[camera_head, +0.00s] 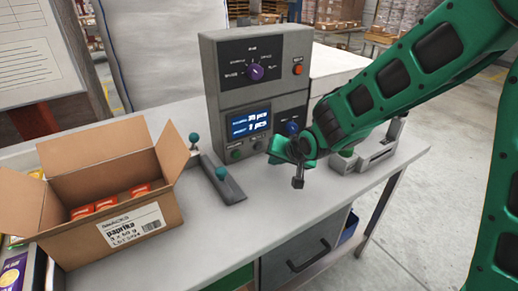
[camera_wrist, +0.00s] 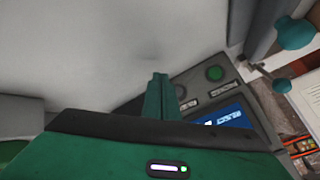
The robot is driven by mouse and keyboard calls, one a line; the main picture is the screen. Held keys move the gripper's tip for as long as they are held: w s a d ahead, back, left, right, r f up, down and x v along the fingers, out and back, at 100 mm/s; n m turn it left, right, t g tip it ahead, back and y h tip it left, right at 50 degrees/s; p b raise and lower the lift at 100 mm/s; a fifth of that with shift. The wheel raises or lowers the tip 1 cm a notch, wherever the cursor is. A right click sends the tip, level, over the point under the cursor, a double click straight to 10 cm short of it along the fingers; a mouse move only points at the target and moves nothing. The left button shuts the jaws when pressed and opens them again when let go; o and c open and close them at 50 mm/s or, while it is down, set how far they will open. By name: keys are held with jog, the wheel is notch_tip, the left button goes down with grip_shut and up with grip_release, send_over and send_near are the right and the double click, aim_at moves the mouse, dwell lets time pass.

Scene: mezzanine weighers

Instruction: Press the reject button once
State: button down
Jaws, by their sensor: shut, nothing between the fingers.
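A grey weigher console (camera_head: 209,65) stands on the bench. Its lower panel has a blue display (camera_head: 250,120), which also shows in the wrist view (camera_wrist: 232,117). Below the display are green buttons, one at the left (camera_head: 236,155) and one to its right (camera_head: 258,145). An orange button (camera_head: 298,70) is on the upper panel. The labels are too small to read, so I cannot tell which is the reject button. My gripper (camera_head: 281,152) is shut and empty, just in front of the console's lower right. In the wrist view its fingers (camera_wrist: 158,82) hide part of the panel beside a green button (camera_wrist: 215,73).
An open carton (camera_head: 110,205) with red packs stands at the left. A grey device (camera_head: 380,150) sits right of my gripper. The front middle of the bench is clear.

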jog(key=shift+w+a, duration=0.7)
jog(key=shift+w, duration=0.35)
jog(key=shift+w+a, duration=0.65)
jog(key=shift+w, duration=0.35)
jog(key=shift+w+a, duration=0.1)
dwell(0.5)
jog(key=shift+w+a, duration=0.15)
jog(key=shift+w+a+r, duration=0.1)
jog(key=shift+w+a, duration=0.15)
jog(key=shift+w, duration=0.15)
dwell(0.9)
dwell(0.3)
jog(key=shift+s+d, duration=0.5)
jog(key=shift+s, duration=0.2)
jog(key=shift+s, duration=0.1)
jog(key=shift+s+d, duration=0.7)
jog(key=shift+s, duration=0.3)
jog(key=shift+s+d, duration=0.7)
jog(key=shift+s, duration=0.3)
